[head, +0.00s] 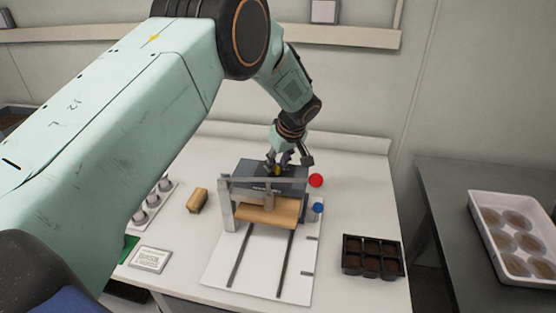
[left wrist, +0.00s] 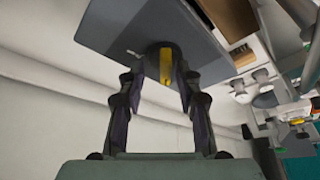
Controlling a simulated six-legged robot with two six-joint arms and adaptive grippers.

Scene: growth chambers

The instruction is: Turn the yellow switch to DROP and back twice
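The yellow switch (head: 277,170) is on the top of a dark grey control box (head: 246,177) on the white bench. In the left wrist view the yellow switch (left wrist: 165,66) shows as a bar on a round dark knob. My left gripper (head: 284,160) is at the box from above. The label lettering is too small to read. My right gripper is not in view.
A metal frame (head: 227,205) with a wooden block (head: 267,213) stands before the box. A red button (head: 316,180) and a blue knob (head: 318,207) are at its right. A wooden piece (head: 197,200) lies left. A black seedling tray (head: 372,256) sits at the right.

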